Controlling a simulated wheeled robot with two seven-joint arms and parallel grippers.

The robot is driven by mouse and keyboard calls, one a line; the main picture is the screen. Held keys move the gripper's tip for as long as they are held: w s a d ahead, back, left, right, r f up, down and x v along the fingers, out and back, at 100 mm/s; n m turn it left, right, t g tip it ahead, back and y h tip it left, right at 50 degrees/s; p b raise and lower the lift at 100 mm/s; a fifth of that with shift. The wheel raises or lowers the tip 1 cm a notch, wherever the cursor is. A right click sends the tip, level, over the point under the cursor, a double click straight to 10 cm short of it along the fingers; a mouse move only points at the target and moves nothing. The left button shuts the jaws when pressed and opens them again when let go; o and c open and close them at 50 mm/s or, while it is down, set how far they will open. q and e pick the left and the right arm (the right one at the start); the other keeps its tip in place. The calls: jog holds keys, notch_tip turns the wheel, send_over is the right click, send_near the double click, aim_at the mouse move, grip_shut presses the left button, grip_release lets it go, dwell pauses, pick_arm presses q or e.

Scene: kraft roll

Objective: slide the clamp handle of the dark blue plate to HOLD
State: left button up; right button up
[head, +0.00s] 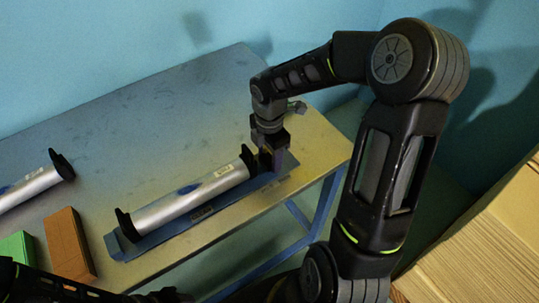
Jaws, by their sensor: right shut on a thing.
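The dark blue plate (130,248) lies slantwise on the table. My right gripper (272,163) points down at the plate's right end, just beyond the right bracket (248,160). It is shut on the clamp handle there, which the fingers mostly hide. The handle's exact position along its travel cannot be read. My left arm shows at the bottom left; its gripper (170,295) is dark and cut by the frame edge.
Another silver roll with a black bracket (62,165) lies at the left. An orange-brown block (68,243) and a green block (17,250) lie at the front left. Cardboard (480,250) stands at the lower right. The table's back (150,110) is clear.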

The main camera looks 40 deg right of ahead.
aim_at(254, 164)
jog(key=c, duration=0.6)
jog(key=shift+a, duration=0.2)
jog(key=shift+a+b, duration=0.55)
jog(key=shift+a, duration=1.65)
jog(key=o, duration=1.6)
jog(key=shift+r, duration=0.15)
notch_tip(254, 164, up, 8)
jog(key=shift+f, duration=0.25)
